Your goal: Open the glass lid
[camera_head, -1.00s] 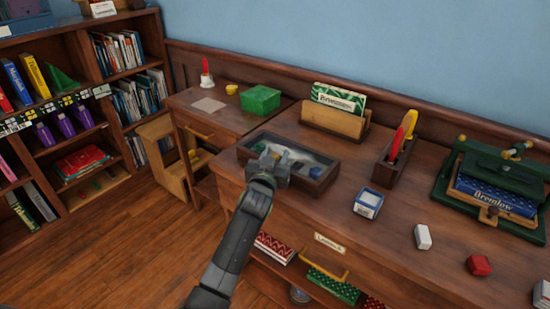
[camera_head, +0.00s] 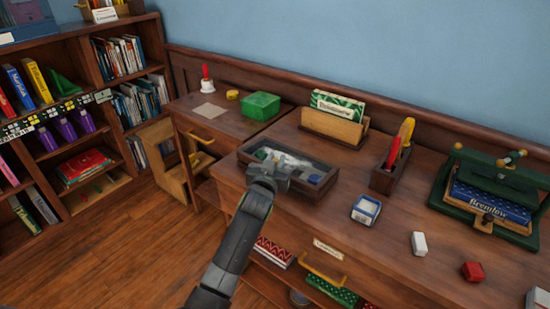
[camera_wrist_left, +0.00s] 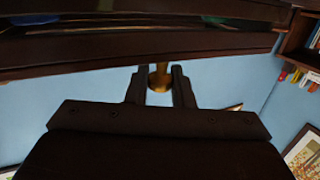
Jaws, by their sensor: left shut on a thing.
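The dark wooden box (camera_head: 324,185) with the glass lid (camera_head: 303,164) sits on the desk near its left front edge. Through the glass I see pale, green and blue contents. The lid looks down on the box, though a small gap would be hard to see. My left gripper (camera_head: 268,166) is at the near side of the box and hides part of it. In the left wrist view the fingers (camera_wrist_left: 160,84) are shut on a brass knob (camera_wrist_left: 159,80) on the dark wood edge (camera_wrist_left: 150,44). My right gripper is not in view.
Behind the box stand a wooden card holder (camera_head: 333,126) and a green box (camera_head: 261,106). To the right are a narrow pen tray (camera_head: 389,178), a small blue-white box (camera_head: 366,210), a white block (camera_head: 419,244) and a green press (camera_head: 480,224).

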